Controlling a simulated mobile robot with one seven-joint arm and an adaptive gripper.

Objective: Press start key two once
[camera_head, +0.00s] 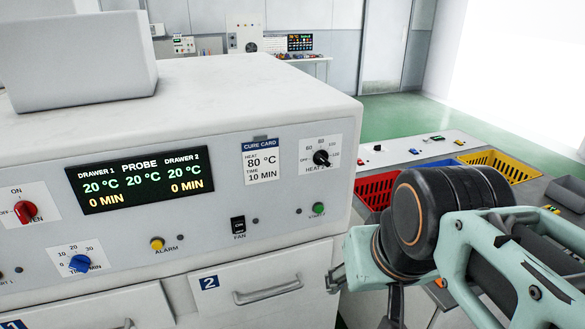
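The cure unit (230,240) has a white sloped front panel. A small green key (318,208) sits at the panel's right end, above the drawer marked 2 (268,283); its label is too small to read. At the left edge is a cut-off label ending in "RT 1". My gripper (336,278) shows only in part at the lower right, below and slightly right of the green key and apart from it. My arm's black joint hides most of it, so its opening is unclear.
The display (139,180) reads 20 °C and 0 MIN for both drawers. Nearby are a red knob (26,211), blue time knob (79,263), yellow alarm button (157,243), black fan switch (238,225) and black heat knob (321,157). Red (376,188) and yellow (500,165) bins stand right.

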